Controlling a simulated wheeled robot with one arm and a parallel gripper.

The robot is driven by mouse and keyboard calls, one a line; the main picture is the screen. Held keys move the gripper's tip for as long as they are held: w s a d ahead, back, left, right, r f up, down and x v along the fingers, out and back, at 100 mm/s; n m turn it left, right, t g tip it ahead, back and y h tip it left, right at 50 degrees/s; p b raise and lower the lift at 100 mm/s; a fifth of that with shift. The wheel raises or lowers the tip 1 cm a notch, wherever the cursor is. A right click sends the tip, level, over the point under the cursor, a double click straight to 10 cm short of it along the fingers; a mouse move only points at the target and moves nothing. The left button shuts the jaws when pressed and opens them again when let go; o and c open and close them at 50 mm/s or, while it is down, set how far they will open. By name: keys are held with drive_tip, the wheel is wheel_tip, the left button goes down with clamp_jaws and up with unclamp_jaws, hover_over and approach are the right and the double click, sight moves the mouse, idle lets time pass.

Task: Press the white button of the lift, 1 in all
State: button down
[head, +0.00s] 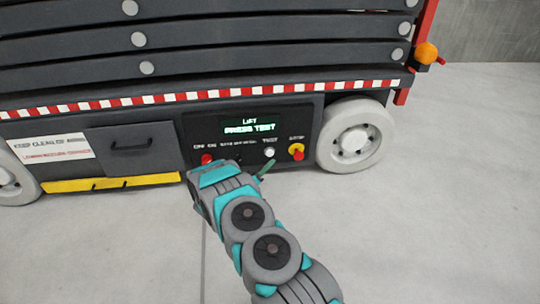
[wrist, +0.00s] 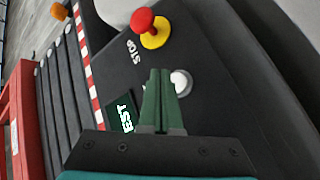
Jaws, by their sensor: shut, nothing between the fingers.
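The lift's white button (head: 269,152) sits on the dark control panel under the word TEST, between the screen and the red stop knob. My gripper (head: 266,168) is in front of the panel, just below the button in the head view. In the wrist view my gripper's green fingers (wrist: 160,75) are shut together with nothing between them, their tips beside the button's left side. I cannot tell whether they touch it.
A red stop knob on a yellow base (head: 296,151) is right of the button. A red control (head: 207,159) is on the panel's left. A white wheel (head: 355,135) stands to the right. The grey floor in front is clear.

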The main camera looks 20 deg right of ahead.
sight(273, 153)
drive_tip(key=shift+w+d, duration=0.2)
drive_tip(key=shift+w, duration=0.3)
drive_tip(key=shift+w+d, duration=0.15)
drive_tip(key=shift+w, duration=0.3)
drive_tip(key=shift+w, duration=0.15)
idle(1.3)
drive_tip(key=shift+w+d, duration=0.1)
drive_tip(key=shift+w, duration=0.2)
drive_tip(key=shift+w+d, duration=0.1)
drive_tip(key=shift+w, duration=0.35)
idle(0.8)
drive_tip(key=shift+s, duration=0.15)
drive_tip(key=shift+s+a, duration=0.25)
drive_tip(key=shift+s, duration=0.5)
drive_tip(key=shift+s+a, duration=0.2)
drive_tip(key=shift+s, duration=0.6)
drive_tip(key=shift+s+a, duration=0.25)
drive_tip(key=shift+s, duration=0.55)
drive_tip(key=shift+s+a, duration=0.2)
drive_tip(key=shift+s, duration=0.6)
